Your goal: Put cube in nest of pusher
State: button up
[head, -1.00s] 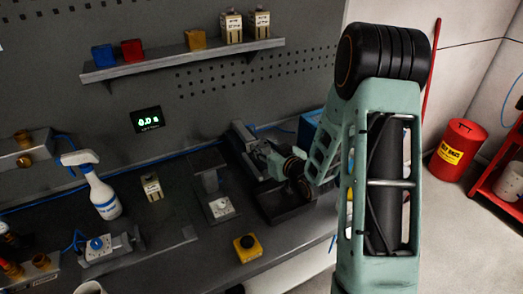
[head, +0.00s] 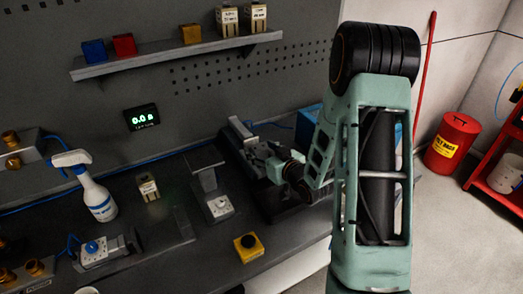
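Three small cubes sit on the wall shelf: a blue cube (head: 94,51), a red cube (head: 124,45) and an amber cube (head: 190,34). My gripper (head: 262,162) is low over the right part of the bench, far from the shelf cubes and the device. Its fingers are dark and partly hidden, so their opening and any contents are unclear.
A spray bottle (head: 91,188), a beige labelled block (head: 148,187), a grey stand (head: 208,185) and a yellow button box (head: 248,247) stand on the bench. Two beige labelled blocks stand on the shelf (head: 140,58). A red bin (head: 451,142) is on the floor at right.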

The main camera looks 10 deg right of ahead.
jog(key=shift+r, duration=0.2)
jog(key=p+v, duration=0.2)
jog(key=v, duration=1)
jog(key=shift+p, duration=0.35)
jog(key=shift+f, duration=0.1)
